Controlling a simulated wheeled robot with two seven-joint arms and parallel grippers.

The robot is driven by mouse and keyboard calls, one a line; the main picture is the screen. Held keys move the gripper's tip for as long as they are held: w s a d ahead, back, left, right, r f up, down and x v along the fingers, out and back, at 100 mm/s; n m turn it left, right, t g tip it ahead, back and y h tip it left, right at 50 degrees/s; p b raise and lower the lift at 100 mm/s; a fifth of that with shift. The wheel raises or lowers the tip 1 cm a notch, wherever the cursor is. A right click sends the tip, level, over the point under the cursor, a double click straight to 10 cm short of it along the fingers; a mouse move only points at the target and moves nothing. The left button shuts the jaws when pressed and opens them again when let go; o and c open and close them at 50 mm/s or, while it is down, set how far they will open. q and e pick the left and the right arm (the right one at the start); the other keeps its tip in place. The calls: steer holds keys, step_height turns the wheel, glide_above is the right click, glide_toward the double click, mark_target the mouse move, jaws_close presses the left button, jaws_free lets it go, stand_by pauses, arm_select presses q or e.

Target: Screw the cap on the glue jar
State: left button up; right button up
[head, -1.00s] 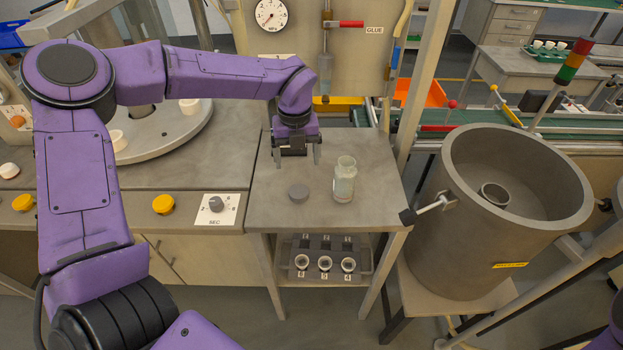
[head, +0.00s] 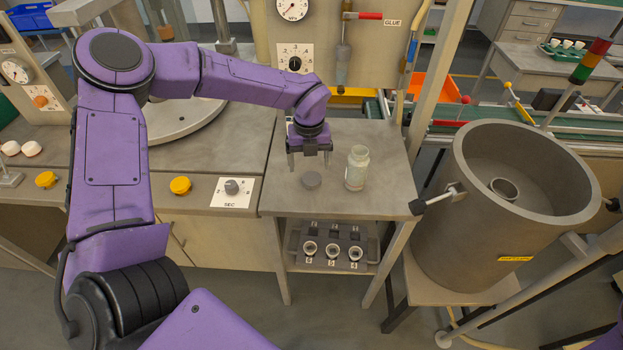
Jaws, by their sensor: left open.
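The glue jar (head: 356,169) is a clear glass jar with pale contents. It stands upright and uncapped on the small grey side table (head: 385,150). My right gripper is not in view.
A shelf under the table holds a rack (head: 333,249) with several numbered sockets. A large grey drum (head: 515,210) with a side handle stands right of the table. The glue dispenser (head: 343,60) hangs on the panel behind. The table front is clear.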

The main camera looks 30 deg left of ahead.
mark_target(312, 177)
arm_select(q)
steer(key=f, duration=0.1)
steer(key=f+p, duration=0.1)
steer(key=f, duration=0.1)
steer(key=f+p, duration=0.1)
steer(key=shift+w+d+f, duration=0.1)
steer(key=shift+w+f, duration=0.25)
steer(key=shift+f, duration=0.25)
steer(key=c, duration=1.1)
